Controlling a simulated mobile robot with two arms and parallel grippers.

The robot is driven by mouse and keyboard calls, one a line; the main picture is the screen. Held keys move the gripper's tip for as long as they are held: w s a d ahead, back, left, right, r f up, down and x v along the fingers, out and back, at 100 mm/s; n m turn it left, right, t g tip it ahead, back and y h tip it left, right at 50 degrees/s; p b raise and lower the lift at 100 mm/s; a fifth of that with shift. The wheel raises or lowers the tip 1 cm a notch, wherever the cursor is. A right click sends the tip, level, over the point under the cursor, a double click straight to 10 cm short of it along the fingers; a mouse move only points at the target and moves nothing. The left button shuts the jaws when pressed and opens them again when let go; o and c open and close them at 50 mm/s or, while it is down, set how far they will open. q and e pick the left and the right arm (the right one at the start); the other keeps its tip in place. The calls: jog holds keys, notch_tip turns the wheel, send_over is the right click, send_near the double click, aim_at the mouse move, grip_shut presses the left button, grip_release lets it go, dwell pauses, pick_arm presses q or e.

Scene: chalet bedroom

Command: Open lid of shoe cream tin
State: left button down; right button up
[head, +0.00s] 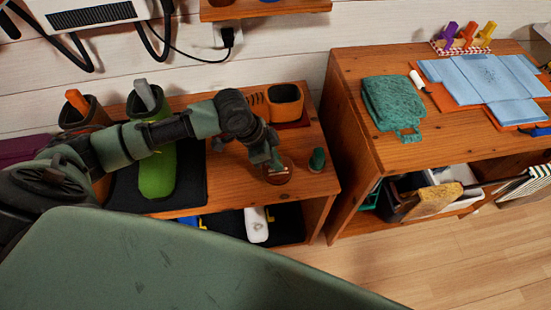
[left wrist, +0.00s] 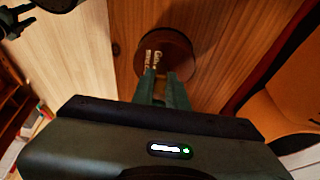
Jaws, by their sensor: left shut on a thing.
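The shoe cream tin (head: 278,172) is a small round reddish-brown tin on the right part of the low wooden bench. In the left wrist view its brown top (left wrist: 168,42) shows with pale lettering. The fingers hide part of the rim, and I cannot tell whether the lid is seated or raised. My right gripper is not in view.
A small green object (head: 317,160) stands just right of the tin. An orange holder (head: 286,101) is behind it. A taller wooden shelf (head: 355,130) rises at the right, beyond a gap.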

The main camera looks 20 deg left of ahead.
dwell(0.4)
pick_arm(q)
jog(key=shift+w+a+r+g+h+p, duration=0.15)
jog(key=shift+w+r+g+h+p, duration=0.3)
jog(key=shift+p, duration=0.8)
jog(key=shift+w+a+r+n+g+h+p, duration=0.25)
jog(key=shift+n+g+h+p, duration=0.1)
jog(key=shift+g+p, duration=0.15)
jog(key=shift+w+a+g+h, duration=0.1)
jog(key=shift+w+g+h, duration=0.2)
jog(key=shift+g+h, duration=0.3)
jog(key=shift+w+a+r+n+g+h+b, duration=0.2)
jog(key=shift+w+a+g+h+b, duration=0.1)
jog(key=shift+g+b, duration=0.3)
jog(key=shift+w+a+r+n+g+h+b, duration=0.15)
jog(key=shift+w+g+h+b, duration=0.15)
jog(key=shift+g+b, duration=0.2)
